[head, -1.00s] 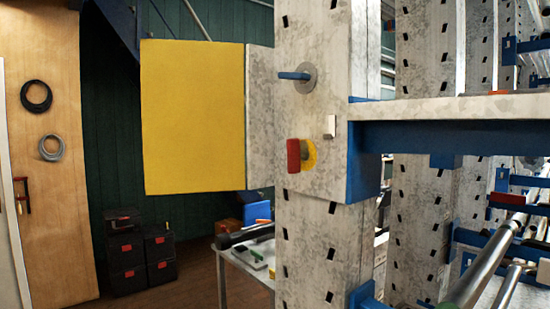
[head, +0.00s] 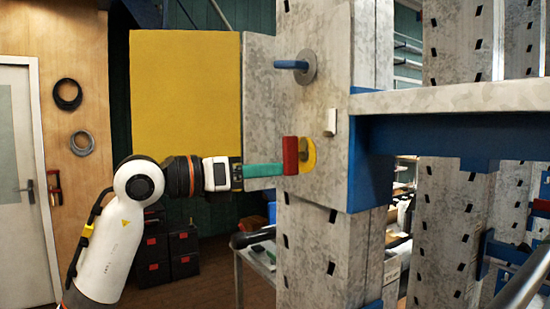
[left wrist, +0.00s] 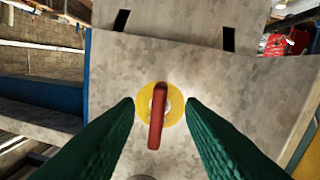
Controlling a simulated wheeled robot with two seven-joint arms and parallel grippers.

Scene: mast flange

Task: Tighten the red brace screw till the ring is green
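The red brace screw shows as a red handle (head: 290,155) on the face of the grey mast plate (head: 318,95). The ring (head: 309,154) behind it is yellow. My left gripper (head: 283,168) reaches in from the left, its green fingers level with the handle. In the left wrist view the handle (left wrist: 157,118) stands nearly upright in front of the yellow ring (left wrist: 174,106). The two green fingers (left wrist: 162,104) are spread on either side of it, with gaps on both sides. My right gripper is not in view.
A blue handle on a grey disc (head: 307,66) sits above the screw, and a small white block (head: 329,122) is at its upper right. A yellow panel (head: 185,85) stands to the left. A blue beam (head: 430,135) runs off right.

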